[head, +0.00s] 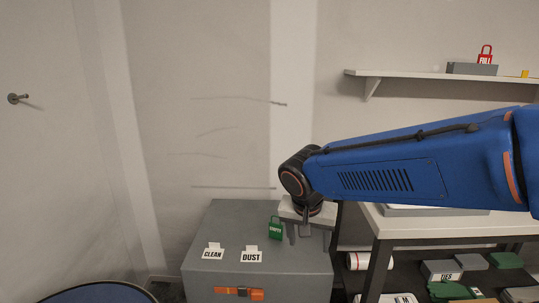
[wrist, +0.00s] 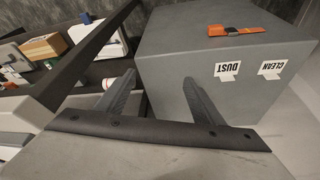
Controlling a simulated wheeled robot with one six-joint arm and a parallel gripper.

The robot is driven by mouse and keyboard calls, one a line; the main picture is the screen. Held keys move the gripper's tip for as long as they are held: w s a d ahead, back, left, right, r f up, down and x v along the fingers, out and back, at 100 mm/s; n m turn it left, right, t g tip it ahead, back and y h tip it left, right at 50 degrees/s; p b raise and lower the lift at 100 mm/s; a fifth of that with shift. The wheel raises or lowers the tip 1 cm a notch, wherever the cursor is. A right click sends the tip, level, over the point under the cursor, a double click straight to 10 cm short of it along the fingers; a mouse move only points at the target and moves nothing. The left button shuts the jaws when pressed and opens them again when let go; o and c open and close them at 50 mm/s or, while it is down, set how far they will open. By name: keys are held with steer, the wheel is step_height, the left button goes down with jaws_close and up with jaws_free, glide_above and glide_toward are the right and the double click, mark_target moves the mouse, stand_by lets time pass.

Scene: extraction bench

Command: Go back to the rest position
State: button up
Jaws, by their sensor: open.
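My gripper (head: 307,236) hangs from the end of my blue arm at the right rear of a grey cabinet (head: 225,262) in the head view, pointing down. In the wrist view its two dark fingers stand wide apart and nothing is between them; the gripper (wrist: 159,77) is open and empty. How far the fingertips are from the cabinet is hard to tell.
On the cabinet are a CLEAN card (head: 213,253), a DUST card (head: 251,256), a green tag (head: 274,229) close left of the gripper, and an orange-and-black strap (head: 238,292). A bench (head: 372,221) with a loaded lower shelf stands right. A wall shelf (head: 430,75) holds a red padlock-shaped tag (head: 485,56).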

steer(key=s+d+f+n+t+y, duration=0.1)
steer(key=s+d+f+n, duration=0.1)
steer(key=s+d, duration=1.6)
steer(key=shift+s+d+n, duration=0.3)
steer(key=shift+s+n, duration=0.6)
steer(key=shift+s, duration=0.35)
